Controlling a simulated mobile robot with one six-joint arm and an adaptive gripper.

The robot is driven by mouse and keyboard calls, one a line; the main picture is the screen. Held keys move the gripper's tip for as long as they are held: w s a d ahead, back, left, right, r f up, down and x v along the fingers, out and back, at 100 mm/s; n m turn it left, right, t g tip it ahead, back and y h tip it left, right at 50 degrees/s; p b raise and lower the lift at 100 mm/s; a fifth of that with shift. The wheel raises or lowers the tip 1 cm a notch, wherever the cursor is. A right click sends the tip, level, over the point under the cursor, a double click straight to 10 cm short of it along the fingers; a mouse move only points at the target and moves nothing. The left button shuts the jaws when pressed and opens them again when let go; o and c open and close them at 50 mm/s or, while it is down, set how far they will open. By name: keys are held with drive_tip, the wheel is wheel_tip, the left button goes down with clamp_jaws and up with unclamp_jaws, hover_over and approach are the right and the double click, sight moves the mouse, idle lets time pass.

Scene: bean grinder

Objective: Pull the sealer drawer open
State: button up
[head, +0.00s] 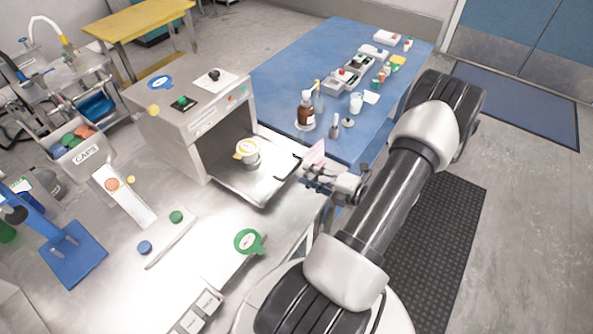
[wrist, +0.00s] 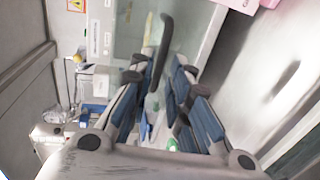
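The sealer (head: 190,120) is a grey box with an open front. Its drawer (head: 270,183) is a flat metal tray that sticks out of the opening. A cup with a yellow-ringed lid (head: 246,152) stands on the drawer near the opening. My gripper (head: 308,178) is at the drawer's outer edge. In the wrist view, the dark curved handle (wrist: 166,34) runs between the fingers of my gripper (wrist: 160,72). The fingers look spread, with gaps beside the handle. Contact with it cannot be made out.
A blue table (head: 350,70) behind carries a brown pump bottle (head: 306,110), small trays and cups. A pink card (head: 314,154) is close behind my gripper. A green tape roll (head: 248,241) lies on the steel bench (head: 110,250). A caps bin (head: 78,145) stands left.

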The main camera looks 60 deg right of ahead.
drive_tip(key=v, duration=0.6)
drive_tip(key=shift+w, duration=0.1)
idle(0.3)
drive_tip(key=w+a+r+n+g+y, duration=0.5)
drive_tip(key=w+a+n+g, duration=0.15)
drive_tip(key=a+n, duration=0.55)
drive_tip(key=w+a+r+n+g+y, duration=0.45)
drive_tip(key=w+a+n, duration=0.4)
drive_tip(key=n, duration=0.65)
drive_tip(key=a+r+n+g+h, duration=0.25)
drive_tip(key=a+r+n, duration=0.3)
drive_tip(key=n, duration=0.45)
drive_tip(key=a+r+n+g+h, duration=0.1)
drive_tip(key=a+r+n+h, duration=0.3)
drive_tip(key=a+n, duration=0.45)
drive_tip(key=s+a+r+n+t+h, duration=0.1)
drive_tip(key=s+a+r+n+t, duration=0.2)
drive_tip(key=s+r+n, duration=0.3)
drive_tip(key=n, duration=0.3)
drive_tip(key=shift+s+n, duration=0.25)
drive_tip(key=shift+n, duration=0.1)
